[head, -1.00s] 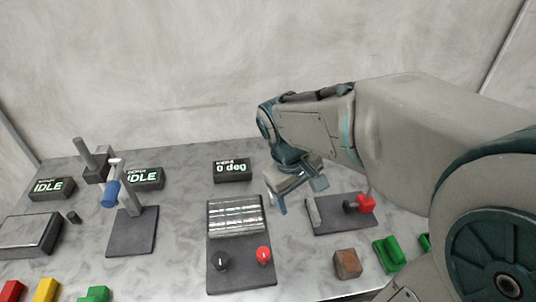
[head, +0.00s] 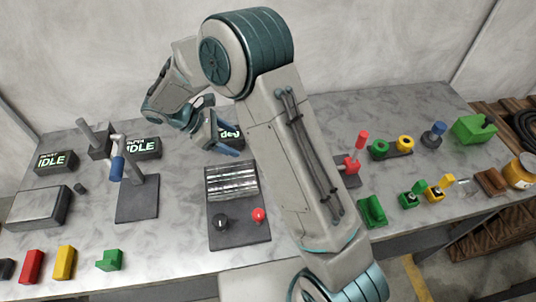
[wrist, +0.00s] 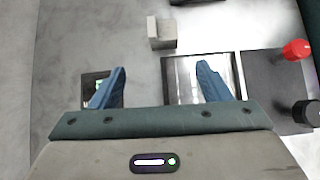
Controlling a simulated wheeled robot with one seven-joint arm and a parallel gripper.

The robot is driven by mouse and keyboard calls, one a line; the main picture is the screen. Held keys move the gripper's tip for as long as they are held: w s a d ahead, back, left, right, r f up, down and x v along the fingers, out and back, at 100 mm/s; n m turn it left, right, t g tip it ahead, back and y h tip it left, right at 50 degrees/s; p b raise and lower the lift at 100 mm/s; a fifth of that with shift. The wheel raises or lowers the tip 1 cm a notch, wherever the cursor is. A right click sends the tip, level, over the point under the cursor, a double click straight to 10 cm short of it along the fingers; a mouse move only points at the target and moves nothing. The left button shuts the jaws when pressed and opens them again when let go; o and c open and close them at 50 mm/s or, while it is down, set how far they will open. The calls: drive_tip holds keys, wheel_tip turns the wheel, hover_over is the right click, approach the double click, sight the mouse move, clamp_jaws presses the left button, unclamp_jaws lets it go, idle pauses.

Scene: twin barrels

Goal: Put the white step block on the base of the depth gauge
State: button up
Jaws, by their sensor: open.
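A stand with a grey post and blue-gripped piece, seemingly the depth gauge, is on the left in the head view. Its dark base (head: 137,205) has bare room in front.
The roller device (head: 240,233) with black and red knobs sits under my gripper. Displays reading IDLE (head: 143,148) stand at the back left. Coloured blocks (head: 65,262) line the front left. A grey box (head: 38,207) stands left; several small parts crowd the right.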

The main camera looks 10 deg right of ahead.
drive_tip(key=p+x, duration=0.1)
drive_tip(key=x, duration=0.7)
drive_tip(key=shift+f, duration=0.1)
drive_tip(key=x, duration=0.1)
drive_tip(key=p+x, duration=0.1)
drive_tip(key=x, duration=0.1)
drive_tip(key=p+x, duration=0.1)
drive_tip(key=shift+s+d, duration=0.4)
drive_tip(key=shift+d, duration=0.05)
drive_tip(key=shift+d+f, duration=0.25)
drive_tip(key=shift+f, duration=0.15)
drive_tip(key=c, duration=1.3)
drive_tip(key=shift+w, duration=0.1)
drive_tip(key=shift+c, duration=0.7)
drive_tip(key=shift+r, duration=0.1)
